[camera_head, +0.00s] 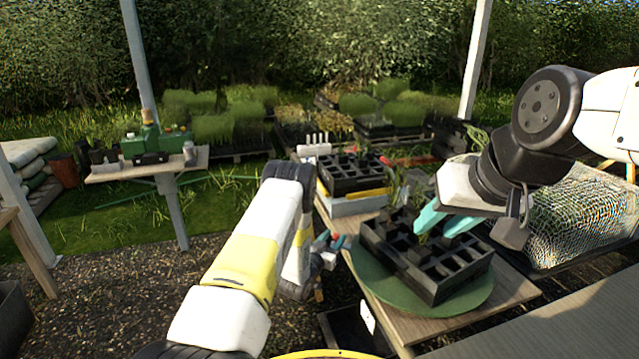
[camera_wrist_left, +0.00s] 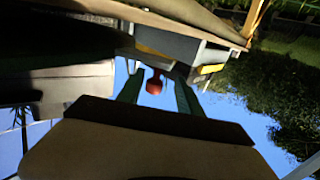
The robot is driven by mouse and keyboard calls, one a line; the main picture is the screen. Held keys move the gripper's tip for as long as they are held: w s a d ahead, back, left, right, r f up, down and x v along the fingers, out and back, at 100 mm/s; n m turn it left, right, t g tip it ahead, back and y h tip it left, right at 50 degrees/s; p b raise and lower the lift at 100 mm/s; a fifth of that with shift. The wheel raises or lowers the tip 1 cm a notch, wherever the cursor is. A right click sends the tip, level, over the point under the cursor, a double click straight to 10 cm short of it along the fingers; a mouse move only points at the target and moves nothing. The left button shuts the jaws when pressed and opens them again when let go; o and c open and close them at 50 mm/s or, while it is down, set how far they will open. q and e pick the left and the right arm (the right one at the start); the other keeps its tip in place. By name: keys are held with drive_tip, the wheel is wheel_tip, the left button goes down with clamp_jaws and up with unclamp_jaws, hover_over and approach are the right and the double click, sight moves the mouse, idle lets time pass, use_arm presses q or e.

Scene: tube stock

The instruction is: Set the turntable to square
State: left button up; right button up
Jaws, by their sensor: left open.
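The turntable (camera_head: 372,284) is a green round disc on a wooden bench at the right in the head view. A black multi-cell tray (camera_head: 465,283) sits on it, turned at an angle to the bench edges. A red knob (camera_wrist_left: 154,86) shows between the teal fingers of my left gripper (camera_wrist_left: 157,74) in the left wrist view. Those fingers are apart, and I cannot tell whether they touch it. In the head view my left arm hides most of that gripper. My right gripper (camera_head: 437,226) has its teal fingers apart, low over the tray by a small seedling (camera_head: 424,232).
Another black tray (camera_head: 350,174) stands on a grey box behind the turntable. A mesh-covered bed (camera_head: 585,215) lies at the right. A grey surface (camera_head: 560,315) fills the front right. A side table (camera_head: 120,173) with pots stands at the far left, with gravel between.

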use_arm(q)
drive_tip(key=a+r+n+g+y, duration=0.1)
drive_tip(key=a+r+y, duration=0.1)
drive_tip(key=r, duration=0.8)
drive_tip(key=w+a+r+n+g+y, duration=0.1)
drive_tip(key=a+r+y, duration=0.1)
drive_tip(key=a+r, duration=0.3)
drive_tip(key=shift+w+r+g, duration=0.3)
drive_tip(key=shift+r, duration=2.1)
